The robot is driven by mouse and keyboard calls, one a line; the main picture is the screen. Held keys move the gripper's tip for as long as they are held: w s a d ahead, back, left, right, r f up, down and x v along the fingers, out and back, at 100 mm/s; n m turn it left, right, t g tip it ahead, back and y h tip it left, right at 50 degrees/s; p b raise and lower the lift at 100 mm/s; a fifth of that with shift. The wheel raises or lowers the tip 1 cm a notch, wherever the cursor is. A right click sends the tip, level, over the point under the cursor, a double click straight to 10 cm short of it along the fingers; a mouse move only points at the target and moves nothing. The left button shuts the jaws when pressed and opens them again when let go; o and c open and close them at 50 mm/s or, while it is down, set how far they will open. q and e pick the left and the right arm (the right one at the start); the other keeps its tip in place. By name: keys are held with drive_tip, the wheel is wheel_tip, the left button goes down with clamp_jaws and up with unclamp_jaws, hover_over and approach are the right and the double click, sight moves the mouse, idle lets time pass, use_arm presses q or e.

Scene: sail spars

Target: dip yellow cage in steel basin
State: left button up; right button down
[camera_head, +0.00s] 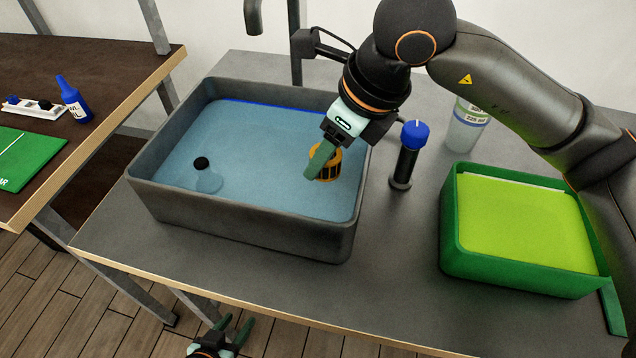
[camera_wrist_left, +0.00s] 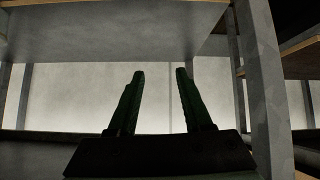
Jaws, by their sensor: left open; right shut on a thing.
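The steel basin (camera_head: 240,230) stands on the grey table and holds blue water. The yellow cage (camera_head: 329,166) is at the right side of the basin, inside its rim, at or near the water. I cannot tell how deep its lower end is. My right gripper (camera_head: 322,160) is shut on the yellow cage from above, and its fingers hide part of it. My left gripper (camera_head: 222,335) is low in front of the table, open and empty. In the left wrist view its two fingers (camera_wrist_left: 160,95) stand apart with nothing between them.
A green tub (camera_head: 452,245) of yellow-green liquid stands right of the basin. A side table at left holds a blue bottle (camera_head: 74,102) and green mat (camera_head: 28,160).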

sight(313, 148)
drive_tip(key=shift+r+p, duration=1.2)
drive_tip(key=shift+r, duration=1.4)
drive_tip(key=shift+s+f, duration=0.1)
